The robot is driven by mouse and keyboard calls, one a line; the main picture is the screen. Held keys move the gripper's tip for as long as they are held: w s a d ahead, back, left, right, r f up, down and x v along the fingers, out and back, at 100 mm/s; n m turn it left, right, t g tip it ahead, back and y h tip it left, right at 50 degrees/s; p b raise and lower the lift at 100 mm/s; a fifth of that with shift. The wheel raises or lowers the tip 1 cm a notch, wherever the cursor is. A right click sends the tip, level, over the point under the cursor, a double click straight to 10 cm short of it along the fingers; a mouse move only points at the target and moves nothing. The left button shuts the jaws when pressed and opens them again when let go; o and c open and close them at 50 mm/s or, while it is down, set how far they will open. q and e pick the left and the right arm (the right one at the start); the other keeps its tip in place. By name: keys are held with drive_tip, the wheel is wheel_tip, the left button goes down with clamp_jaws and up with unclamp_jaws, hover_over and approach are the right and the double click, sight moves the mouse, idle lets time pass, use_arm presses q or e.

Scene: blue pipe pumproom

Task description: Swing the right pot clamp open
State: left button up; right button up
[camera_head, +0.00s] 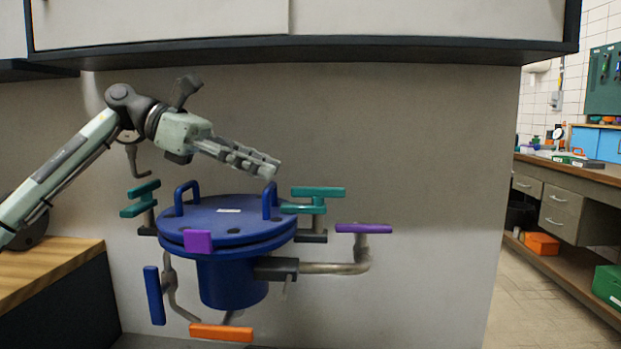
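The blue pot (230,283) has a round blue lid (225,222) with two upright loop handles. The right pot clamp (318,192) has teal bars and stands upright at the lid's right edge, above a dark bracket (311,236). A similar left clamp (140,198) stands at the lid's left edge. My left gripper (274,167) is above the lid, near the right loop handle and up and left of the right clamp, apart from the clamp. Its fingers lie close together and look shut, with nothing between them. My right gripper is not in view.
A purple-handled pipe valve (363,229) sticks out right of the pot. Blue (154,295) and orange (221,333) handles hang below left. A cabinet (300,45) overhangs above. A wooden top (40,268) is at left. The wall right of the clamp is bare.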

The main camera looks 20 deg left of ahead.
use_arm(q)
drive_tip(key=x, duration=0.6)
drive_tip(key=shift+s+d+p, duration=0.2)
drive_tip(key=shift+s+p, duration=0.05)
drive_tip(key=shift+p, duration=0.05)
drive_tip(key=shift+w+d+f, duration=0.1)
drive_tip(key=shift+d, duration=0.2)
drive_tip(key=shift+d+f, duration=0.1)
clamp_jaws()
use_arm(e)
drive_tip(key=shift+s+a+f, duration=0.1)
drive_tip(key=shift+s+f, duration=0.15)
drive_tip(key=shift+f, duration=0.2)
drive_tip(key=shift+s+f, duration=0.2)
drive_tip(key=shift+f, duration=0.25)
